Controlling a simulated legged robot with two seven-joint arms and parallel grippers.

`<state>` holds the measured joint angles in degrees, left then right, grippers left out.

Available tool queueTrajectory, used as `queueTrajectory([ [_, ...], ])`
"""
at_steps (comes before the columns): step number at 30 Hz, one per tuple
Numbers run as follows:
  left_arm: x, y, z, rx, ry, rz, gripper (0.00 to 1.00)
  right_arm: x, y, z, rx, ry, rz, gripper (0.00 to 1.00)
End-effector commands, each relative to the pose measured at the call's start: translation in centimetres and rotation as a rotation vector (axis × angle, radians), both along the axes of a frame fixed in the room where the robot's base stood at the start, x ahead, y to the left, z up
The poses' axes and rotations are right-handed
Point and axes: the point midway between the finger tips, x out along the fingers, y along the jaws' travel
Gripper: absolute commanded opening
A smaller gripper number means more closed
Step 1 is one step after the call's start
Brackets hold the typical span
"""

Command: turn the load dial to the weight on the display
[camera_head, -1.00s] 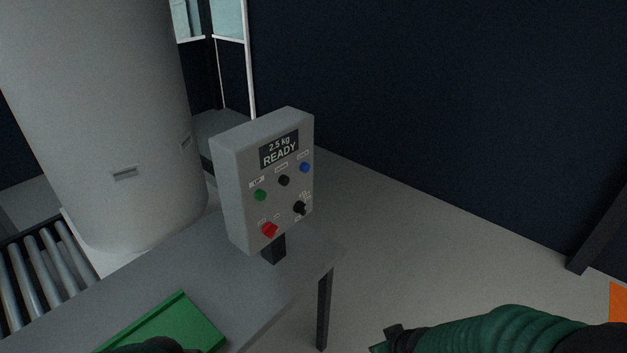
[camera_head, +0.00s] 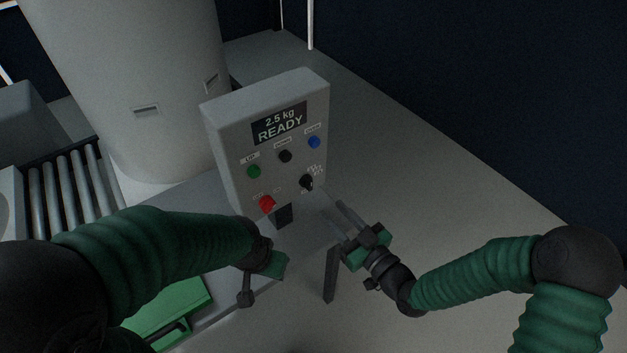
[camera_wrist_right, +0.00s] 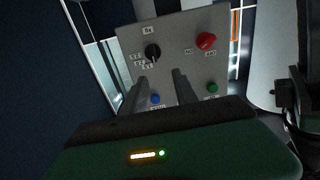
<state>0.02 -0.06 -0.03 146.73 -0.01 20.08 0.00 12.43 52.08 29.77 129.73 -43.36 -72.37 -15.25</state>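The grey control box (camera_head: 225,150) stands on a post at the table's edge. Its display (camera_head: 279,123) reads "2.5 kg READY". The black load dial (camera_head: 306,182) is at the lower right of its face, beside small markings too small to read surely. The dial also shows in the right wrist view (camera_wrist_right: 152,52), upside down. My right gripper (camera_head: 332,198) is open and empty, its fingers pointing at the box just short of the dial. In the right wrist view its two fingers (camera_wrist_right: 160,76) are apart below the dial. My left gripper (camera_head: 265,268) is over the table; its fingers are hidden.
A red knob (camera_head: 267,204) sits left of the dial. Green (camera_head: 254,171), black (camera_head: 285,156) and blue (camera_head: 314,142) buttons are above. A green tray (camera_head: 185,305) lies on the table, partly behind my left arm. A roller conveyor (camera_head: 75,190) and large grey tank (camera_head: 130,80) stand left.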

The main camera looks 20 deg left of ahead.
Motion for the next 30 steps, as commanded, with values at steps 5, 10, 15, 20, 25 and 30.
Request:
queueTrajectory([
  [5,0.0,0.0,0.6,0.0,0.0,-0.001,0.36,3.1,3.4,0.0,0.003,0.001,-0.001,0.35],
  [10,0.0,0.0,0.9,0.0,0.0,-0.001,0.36,5.4,6.5,0.1,0.003,0.001,-0.002,0.35],
  [15,0.0,0.0,1.0,0.0,-0.001,-0.001,0.36,6.7,8.3,0.0,0.001,0.002,-0.002,0.35],
  [20,0.0,0.0,1.0,0.0,0.0,-0.001,0.36,7.0,8.6,-0.1,0.0,0.003,-0.003,0.35],
  [25,0.0,0.0,1.0,0.0,0.0,-0.001,0.36,7.0,8.6,-0.1,0.0,0.003,-0.003,0.32],
  [30,0.0,0.0,1.0,0.0,0.0,-0.001,0.36,6.9,8.5,-0.1,0.0,0.002,-0.002,0.09],
])
